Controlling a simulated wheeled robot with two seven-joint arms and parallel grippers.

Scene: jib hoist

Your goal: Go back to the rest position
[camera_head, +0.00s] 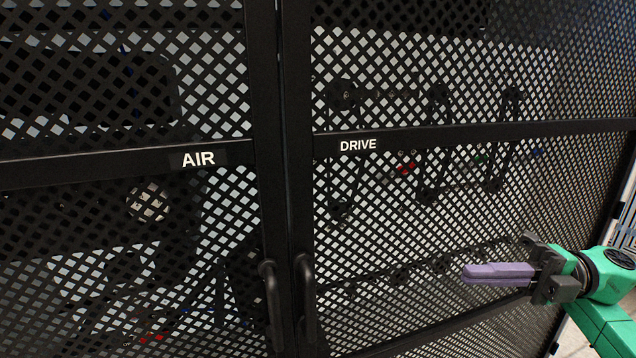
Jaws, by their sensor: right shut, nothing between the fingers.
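My right gripper (466,274) is at the lower right, in front of the mesh door marked DRIVE. Its purple fingers are together, point left, and hold nothing. Its green arm comes in from the lower right corner. I cannot tell whether the fingertips touch the mesh. My left gripper is not in view.
Two black mesh doors fill the view, the AIR door (120,167) on the left and the DRIVE door (480,134) on the right. Two upright handles, a left one (271,305) and a right one (306,305), stick out near the middle seam. Machinery behind the mesh is partly hidden.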

